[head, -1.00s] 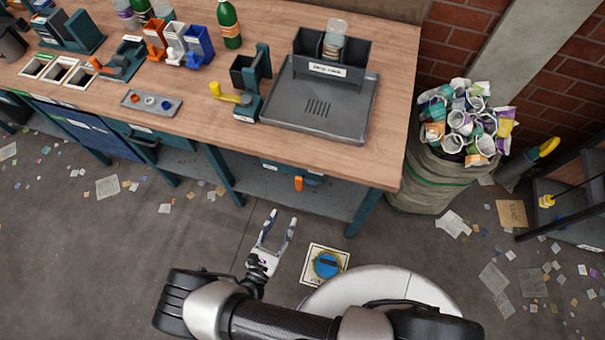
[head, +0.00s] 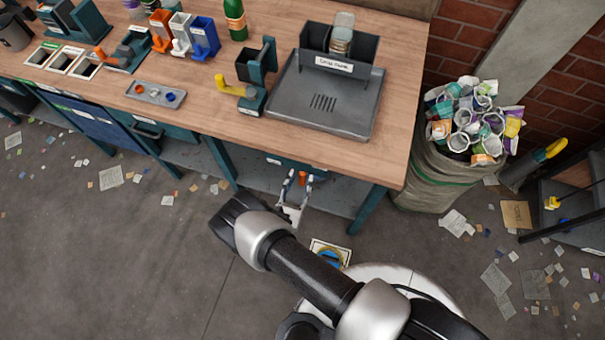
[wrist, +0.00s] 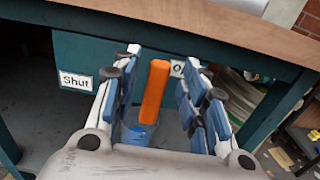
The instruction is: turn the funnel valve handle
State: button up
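An orange handle (wrist: 154,90) stands nearly upright in front of the teal panel under the bench top. A "Shut" label (wrist: 75,81) is on its left, and a partly hidden label starting with "O" (wrist: 178,69) is on its right. The handle also shows small in the head view (head: 303,178). My gripper (wrist: 161,62) is open, with one blue-padded finger on each side of the handle. Gaps show between the handle and both fingers. In the head view my gripper (head: 297,180) is at the bench's front edge. The funnel itself cannot be made out.
The wooden bench top (head: 350,165) overhangs just above my gripper. A teal bench leg (head: 367,210) stands to its right. A blue object (wrist: 138,134) shows below the handle. A full waste sack (head: 430,180) stands right of the bench.

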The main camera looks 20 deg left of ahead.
aim_at(302, 177)
jog(key=shift+w+a, duration=0.2)
jog(key=shift+w, duration=1.3)
grip_shut()
